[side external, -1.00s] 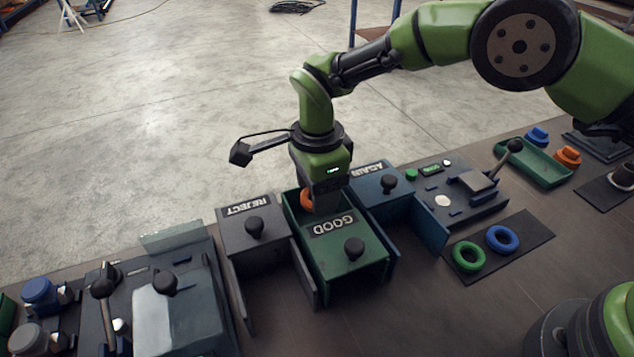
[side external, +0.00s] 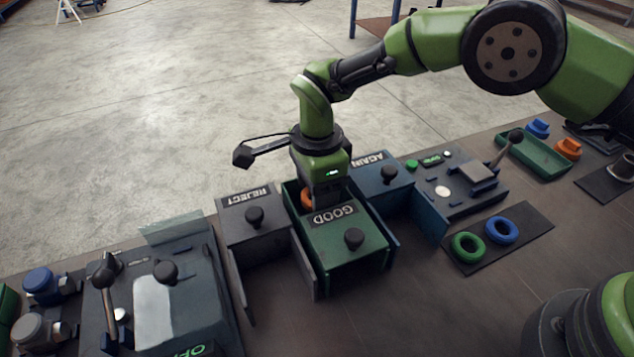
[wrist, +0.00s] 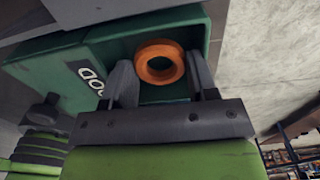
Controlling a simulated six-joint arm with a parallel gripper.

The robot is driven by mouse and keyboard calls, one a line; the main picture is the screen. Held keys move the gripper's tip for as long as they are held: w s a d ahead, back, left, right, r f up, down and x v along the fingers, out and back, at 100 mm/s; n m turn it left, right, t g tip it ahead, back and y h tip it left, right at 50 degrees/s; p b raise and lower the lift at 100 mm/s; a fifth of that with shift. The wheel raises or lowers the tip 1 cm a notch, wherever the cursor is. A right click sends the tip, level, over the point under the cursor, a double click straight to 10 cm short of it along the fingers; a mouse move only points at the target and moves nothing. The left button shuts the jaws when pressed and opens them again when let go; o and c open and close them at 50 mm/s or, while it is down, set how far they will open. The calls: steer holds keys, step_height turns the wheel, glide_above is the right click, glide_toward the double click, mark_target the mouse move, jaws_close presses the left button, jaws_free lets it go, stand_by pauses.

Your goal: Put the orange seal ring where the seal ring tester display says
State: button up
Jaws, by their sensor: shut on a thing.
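The orange seal ring (wrist: 160,62) is between the two fingers of my gripper (wrist: 162,82) in the wrist view. My gripper is shut on it. In the side view a part of the ring (side external: 306,198) shows beside my gripper (side external: 325,197), within the open back part of the green GOOD box (side external: 345,250). The fingertips are partly hidden by the box. I cannot tell whether the ring touches the box floor. The seal ring tester (side external: 455,185) stands to the right, with a small display (side external: 431,161) lit green. Its text is too small to read surely.
The grey REJECT box (side external: 250,222) is left of the GOOD box and the blue AGAIN box (side external: 385,190) right of it. A green ring (side external: 467,247) and a blue ring (side external: 502,230) lie on a dark mat. A lever machine (side external: 160,300) stands at the left.

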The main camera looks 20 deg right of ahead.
steer(key=shift+f, duration=0.1)
stand_by(0.3)
steer(key=o, duration=0.8)
steer(key=shift+c, duration=0.7)
steer(key=shift+r, duration=0.3)
steer(key=shift+o, duration=1.2)
steer(key=shift+w+r, duration=0.1)
steer(key=shift+r, duration=3.15)
